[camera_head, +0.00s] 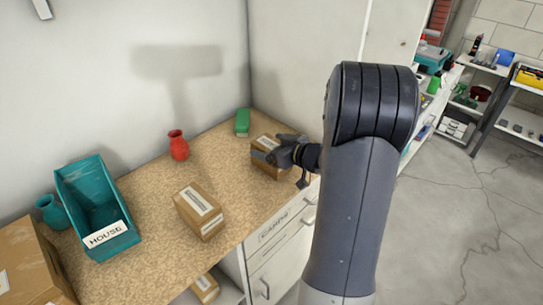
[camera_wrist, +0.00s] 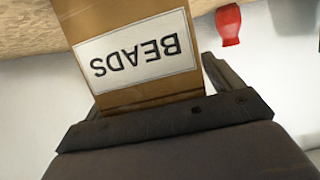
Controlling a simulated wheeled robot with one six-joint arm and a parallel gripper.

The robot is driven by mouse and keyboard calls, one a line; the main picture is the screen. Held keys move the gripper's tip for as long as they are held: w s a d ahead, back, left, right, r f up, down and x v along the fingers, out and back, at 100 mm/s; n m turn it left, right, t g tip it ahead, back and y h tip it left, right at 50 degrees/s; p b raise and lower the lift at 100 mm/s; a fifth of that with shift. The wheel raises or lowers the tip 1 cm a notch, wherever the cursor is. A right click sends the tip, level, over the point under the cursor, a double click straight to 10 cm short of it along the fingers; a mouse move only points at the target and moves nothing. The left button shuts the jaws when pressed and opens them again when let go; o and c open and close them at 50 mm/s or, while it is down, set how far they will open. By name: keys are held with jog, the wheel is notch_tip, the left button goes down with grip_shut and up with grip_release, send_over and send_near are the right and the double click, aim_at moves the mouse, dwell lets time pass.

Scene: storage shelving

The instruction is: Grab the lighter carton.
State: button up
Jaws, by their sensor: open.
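A brown carton (camera_head: 264,166) stands on the worktop near the back right, with my gripper (camera_head: 274,149) over it. In the wrist view the carton (camera_wrist: 87,20) carries a white label reading "BEADS", upside down. It sits between my fingers, which are open; contact cannot be told. A second brown carton (camera_head: 187,213) with a white label stands on the worktop nearer the middle, apart from my gripper. Its label is too small to read. Which carton is lighter in weight does not show; both are similar brown.
A teal bin (camera_head: 77,178) labelled "HOUSE", a teal vase (camera_head: 52,212) and a large box (camera_head: 32,262) are at left. Another carton (camera_head: 204,289) is below the worktop. A wall bounds the back.

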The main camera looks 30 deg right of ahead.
jog(key=shift+c, duration=0.4)
jog(key=c, duration=1)
jog(key=shift+r, duration=0.15)
